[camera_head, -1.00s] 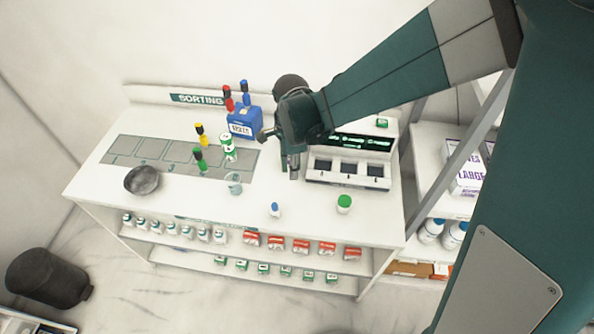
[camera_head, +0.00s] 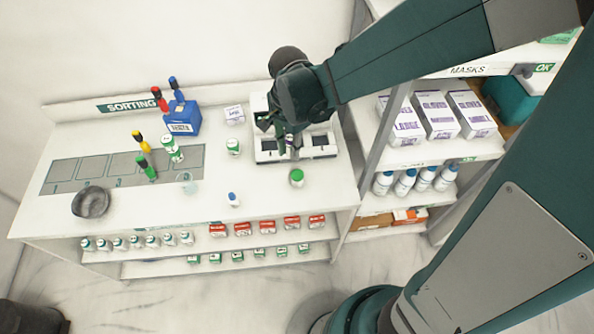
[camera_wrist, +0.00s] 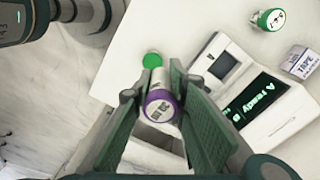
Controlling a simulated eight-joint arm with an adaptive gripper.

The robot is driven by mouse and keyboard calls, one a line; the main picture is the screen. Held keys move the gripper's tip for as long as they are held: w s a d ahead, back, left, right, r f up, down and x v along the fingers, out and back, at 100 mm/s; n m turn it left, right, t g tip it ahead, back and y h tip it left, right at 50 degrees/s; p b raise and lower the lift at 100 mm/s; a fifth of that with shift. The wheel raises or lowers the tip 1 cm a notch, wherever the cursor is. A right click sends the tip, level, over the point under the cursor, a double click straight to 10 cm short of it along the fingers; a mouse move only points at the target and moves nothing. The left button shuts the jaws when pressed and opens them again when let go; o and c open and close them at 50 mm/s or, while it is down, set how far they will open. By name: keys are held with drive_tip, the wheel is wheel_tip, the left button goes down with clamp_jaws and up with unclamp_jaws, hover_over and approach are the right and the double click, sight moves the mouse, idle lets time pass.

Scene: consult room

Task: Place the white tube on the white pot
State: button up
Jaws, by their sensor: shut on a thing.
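My gripper (camera_head: 291,153) is above the white device on the counter, on the right in the head view. In the wrist view my gripper (camera_wrist: 155,85) is shut on a white tube (camera_wrist: 161,104) with a purple rim and dark print on its end. The tube is mostly hidden by my gripper in the head view. A white pot with a green lid (camera_head: 297,178) stands on the counter in front of the device. Its green lid (camera_wrist: 152,60) shows just beyond the tube in the wrist view, apart from it.
The white device (camera_head: 268,152) has a lit green display (camera_wrist: 258,100). A white and green roll-like item (camera_head: 233,146) and a tape box (camera_head: 235,114) stand left of it. A small blue-capped bottle (camera_head: 233,199) is near the front edge. A shelf with glove boxes (camera_head: 437,115) stands right.

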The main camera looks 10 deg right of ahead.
drive_tip(key=shift+s+d+r, duration=0.15)
drive_tip(key=shift+s+d, duration=0.05)
drive_tip(key=shift+d, duration=0.3)
drive_tip(key=shift+s+d+r, duration=0.15)
drive_tip(key=shift+s+d, duration=0.05)
drive_tip(key=shift+d, duration=0.3)
hover_over(298, 174)
drive_tip(key=shift+a+f, duration=0.1)
drive_tip(key=shift+f, duration=2.8)
drive_tip(key=shift+f, duration=0.1)
drive_tip(key=shift+f, duration=2)
drive_tip(key=shift+f+b, duration=0.15)
drive_tip(key=shift+b, duration=0.2)
drive_tip(key=o, duration=0.8)
